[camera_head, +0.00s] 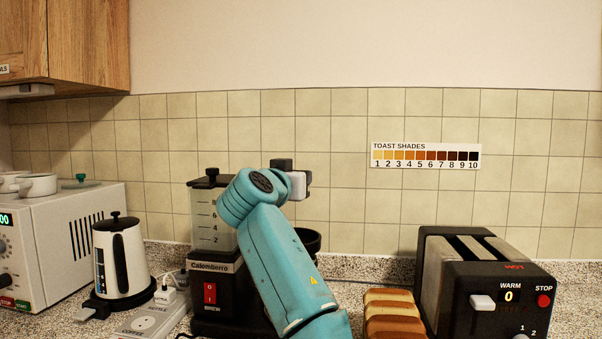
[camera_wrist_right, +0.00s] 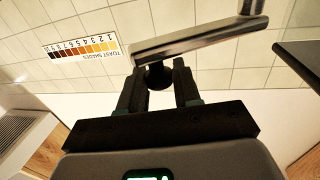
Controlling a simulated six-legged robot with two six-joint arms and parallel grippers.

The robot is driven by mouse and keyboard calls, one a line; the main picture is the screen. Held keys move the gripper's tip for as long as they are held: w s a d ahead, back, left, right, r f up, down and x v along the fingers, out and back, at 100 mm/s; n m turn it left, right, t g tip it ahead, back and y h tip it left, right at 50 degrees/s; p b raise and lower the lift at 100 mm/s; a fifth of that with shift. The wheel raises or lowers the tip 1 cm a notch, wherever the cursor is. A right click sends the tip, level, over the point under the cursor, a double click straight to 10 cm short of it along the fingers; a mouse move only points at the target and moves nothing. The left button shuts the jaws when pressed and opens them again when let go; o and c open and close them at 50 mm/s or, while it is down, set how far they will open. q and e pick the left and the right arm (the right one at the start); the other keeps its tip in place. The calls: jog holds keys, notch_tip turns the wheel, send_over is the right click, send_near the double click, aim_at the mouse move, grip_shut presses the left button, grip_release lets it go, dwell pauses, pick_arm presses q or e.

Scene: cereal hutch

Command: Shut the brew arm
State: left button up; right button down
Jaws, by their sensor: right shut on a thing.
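The coffee maker (camera_head: 210,268) is black, with a clear water tank (camera_head: 206,228) and a red brew switch (camera_head: 210,293). My teal right arm crosses in front of it and hides much of its right side. In the right wrist view, a metal bar that looks like the brew arm (camera_wrist_right: 205,38) has a dark round knob (camera_wrist_right: 158,77) beneath it. My right gripper (camera_wrist_right: 159,84) is shut on this knob, with one finger on each side. In the head view the fingers and the knob are hidden behind my wrist. My left gripper is in neither view.
A black toaster (camera_head: 490,290) stands at the right, with bread slices (camera_head: 390,312) beside it. A kettle (camera_head: 122,262), a power strip (camera_head: 150,322) and a white oven (camera_head: 65,235) stand at the left. The tiled wall (camera_head: 350,210) is close behind. A wooden cabinet (camera_head: 85,45) hangs upper left.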

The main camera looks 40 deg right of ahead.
jog(key=shift+a+m+g+h+p, duration=0.5)
jog(key=shift+a+m+g+p, duration=0.2)
jog(key=shift+g, duration=0.3)
jog(key=c, duration=0.9)
grip_release()
jog(key=shift+f, duration=0.1)
jog(key=shift+s, duration=0.1)
jog(key=b+v, duration=0.5)
jog(key=v, duration=1.1)
jog(key=shift+a, duration=0.15)
